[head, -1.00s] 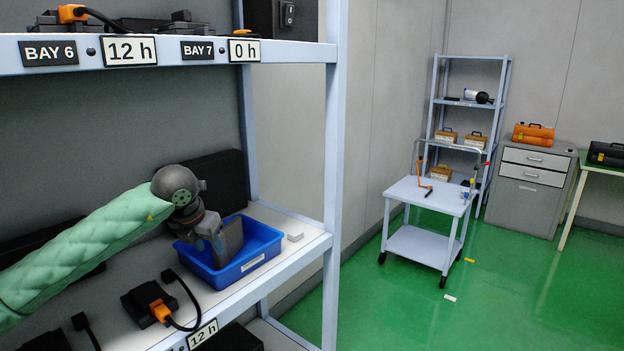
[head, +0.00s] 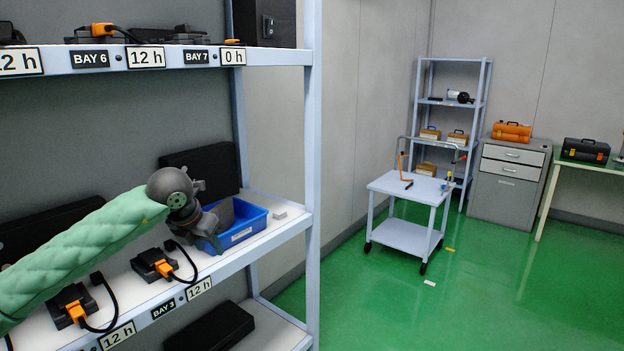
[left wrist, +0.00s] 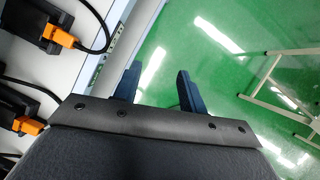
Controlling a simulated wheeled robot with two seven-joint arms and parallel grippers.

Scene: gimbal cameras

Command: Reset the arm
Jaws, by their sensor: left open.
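My left arm, in a quilted green sleeve, comes in from the left of the head view. My left gripper (head: 207,240) is beside the left front of a blue bin (head: 241,236) on the middle shelf and hides part of it. In the left wrist view its two dark blue fingers (left wrist: 155,84) are apart with nothing between them, over the green floor just past the shelf's front edge. My right gripper is not in view.
On the shelf (head: 232,262), black chargers with orange plugs and cables (head: 155,264) lie below the arm. A shelf post (head: 313,170) stands right of the bin. A white cart (head: 409,187) stands on open green floor (head: 480,290).

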